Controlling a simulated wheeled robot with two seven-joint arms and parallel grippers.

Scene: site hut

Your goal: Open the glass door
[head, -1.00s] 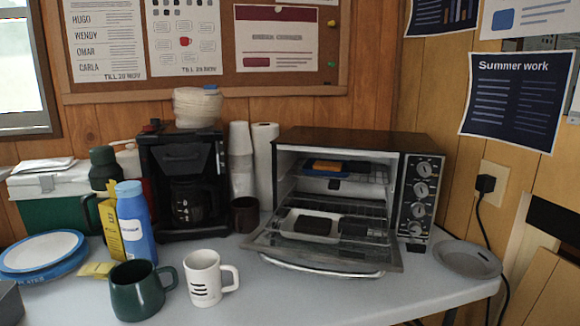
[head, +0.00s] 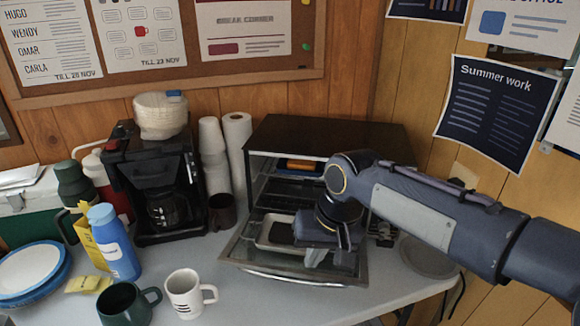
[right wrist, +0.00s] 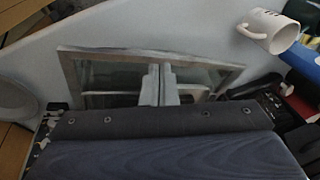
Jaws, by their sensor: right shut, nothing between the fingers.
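The toaster oven (head: 325,135) stands on the table with its front open. Its glass door (head: 236,252) is folded down at the front, near level and reaching out over the tabletop. In the right wrist view the framed glass door (right wrist: 226,76) lies beyond the fingers. My right gripper (head: 317,258) is shut and empty, over the lowered door in front of the oven opening. Its closed fingers also show in the right wrist view (right wrist: 160,80); I cannot tell whether they touch the door. My left gripper is out of view.
A tray (head: 266,236) sits at the oven opening, partly hidden by my gripper. A white mug (head: 184,294) and a green mug (head: 122,304) stand left of the door. A coffee maker (head: 155,180) is behind them. A grey plate (head: 428,262) lies right of the oven.

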